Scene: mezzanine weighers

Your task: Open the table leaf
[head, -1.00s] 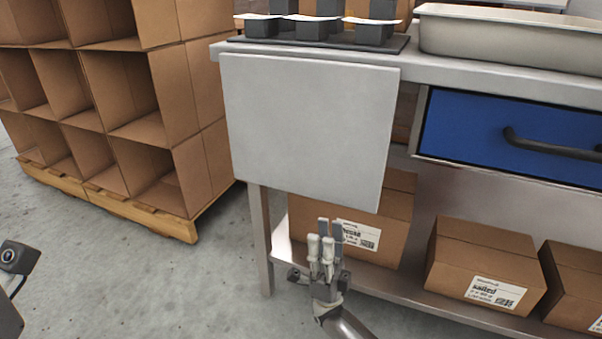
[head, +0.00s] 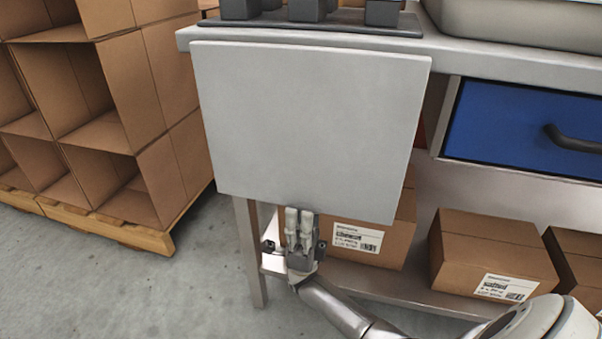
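The table leaf (head: 308,125) is a flat light-grey panel. It hangs down from the left end of the metal table (head: 310,42), with its broad face toward me. My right gripper (head: 299,212) points upward at the leaf's lower edge, a little left of the edge's middle. Its fingers are close together and their tips are hidden at the leaf's edge. I cannot tell whether they touch the leaf or are fully shut. My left gripper is not in view.
Dark weigher blocks (head: 305,10) and a metal tray (head: 520,22) stand on the tabletop. A blue drawer (head: 500,125) is right of the leaf. Cartons (head: 492,255) sit on the lower shelf. Stacked open boxes on a pallet (head: 130,232) stand left, with bare floor between.

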